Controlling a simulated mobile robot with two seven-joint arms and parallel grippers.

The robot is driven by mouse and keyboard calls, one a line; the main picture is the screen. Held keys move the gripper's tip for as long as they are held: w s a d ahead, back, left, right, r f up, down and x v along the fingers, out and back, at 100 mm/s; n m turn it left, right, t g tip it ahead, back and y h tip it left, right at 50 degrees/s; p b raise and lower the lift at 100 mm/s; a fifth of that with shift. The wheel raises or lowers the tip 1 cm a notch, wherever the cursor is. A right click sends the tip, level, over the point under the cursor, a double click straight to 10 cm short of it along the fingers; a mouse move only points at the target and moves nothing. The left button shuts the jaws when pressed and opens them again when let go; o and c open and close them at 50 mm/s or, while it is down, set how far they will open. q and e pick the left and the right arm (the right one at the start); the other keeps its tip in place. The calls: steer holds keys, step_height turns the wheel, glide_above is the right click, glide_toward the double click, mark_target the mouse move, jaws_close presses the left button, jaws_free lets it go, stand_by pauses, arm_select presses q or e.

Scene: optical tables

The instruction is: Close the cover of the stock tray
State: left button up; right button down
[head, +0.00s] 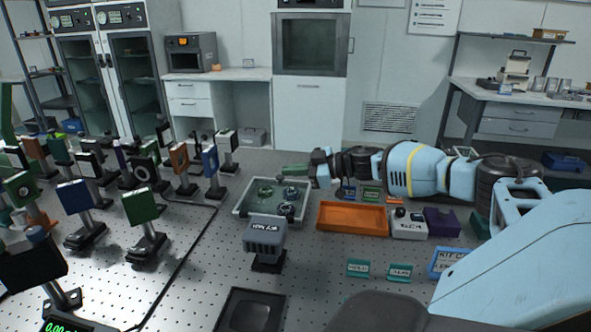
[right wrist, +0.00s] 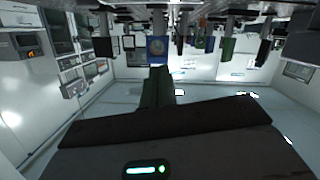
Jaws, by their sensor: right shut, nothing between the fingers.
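The stock tray (head: 239,203) is a shallow grey tray on the perforated table, in the middle of the head view. Several round, glassy parts lie in it. Its cover is not clearly distinguishable, so I cannot tell how it stands. My right gripper (head: 284,171) reaches in from the right, above the tray's far edge, with its green fingers pointing left. The fingers are shut and empty; they also show shut in the right wrist view (right wrist: 157,86). I cannot tell whether they touch the tray. My left gripper is out of view.
A grey labelled block on a post (head: 265,237) stands just in front of the tray. An orange tray (head: 351,229), a white box (head: 408,229) and a purple box (head: 440,224) are to the right. Many optics mounts (head: 141,208) crowd the left.

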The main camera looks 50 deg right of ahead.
arm_select(q)
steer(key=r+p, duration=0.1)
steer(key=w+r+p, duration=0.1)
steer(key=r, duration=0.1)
steer(key=shift+p, duration=0.35)
arm_select(e)
steer(key=s+a, duration=0.4)
steer(key=shift+s+a+r, duration=0.15)
steer(key=shift+a+r, duration=0.1)
steer(key=shift+r, duration=0.05)
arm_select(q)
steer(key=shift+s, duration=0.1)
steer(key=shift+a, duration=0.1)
